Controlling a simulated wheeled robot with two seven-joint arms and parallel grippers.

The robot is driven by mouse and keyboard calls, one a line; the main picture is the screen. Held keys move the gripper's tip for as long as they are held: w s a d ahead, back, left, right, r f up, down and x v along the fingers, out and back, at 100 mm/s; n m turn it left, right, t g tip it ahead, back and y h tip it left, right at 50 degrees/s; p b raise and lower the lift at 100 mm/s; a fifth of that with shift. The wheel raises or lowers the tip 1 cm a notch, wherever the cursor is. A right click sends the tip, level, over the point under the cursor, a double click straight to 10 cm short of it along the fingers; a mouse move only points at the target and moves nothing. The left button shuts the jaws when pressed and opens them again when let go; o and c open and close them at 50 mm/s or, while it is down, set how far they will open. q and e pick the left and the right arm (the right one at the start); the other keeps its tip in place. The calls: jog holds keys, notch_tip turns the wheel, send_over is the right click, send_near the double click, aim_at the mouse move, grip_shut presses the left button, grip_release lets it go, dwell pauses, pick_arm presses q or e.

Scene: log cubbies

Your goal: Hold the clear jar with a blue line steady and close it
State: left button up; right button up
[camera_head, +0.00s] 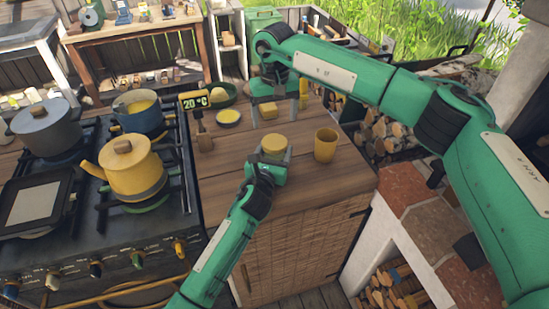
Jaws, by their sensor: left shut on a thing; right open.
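My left gripper (272,160) is shut on a small round jar (274,145) near the middle of the wooden counter. The jar's top looks yellow; its clear wall and any blue line cannot be made out, as the gripper covers its near side. My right gripper (279,106) is open, pointing down above the counter, behind the held jar and apart from it. A yellow item (268,111) shows by its left finger; I cannot tell whether they touch. A round yellow-topped, dark-rimmed piece (229,117) lies to the left, perhaps a lid.
A yellow cup (325,144) stands right of the held jar. The stove holds a yellow kettle (135,172) and a blue pot (139,110). The counter's front (320,185) is clear.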

aim_at(274, 141)
jog(key=shift+f, duration=0.1)
dwell(0.3)
jog(key=shift+f, duration=3.95)
jog(key=shift+c, duration=0.4)
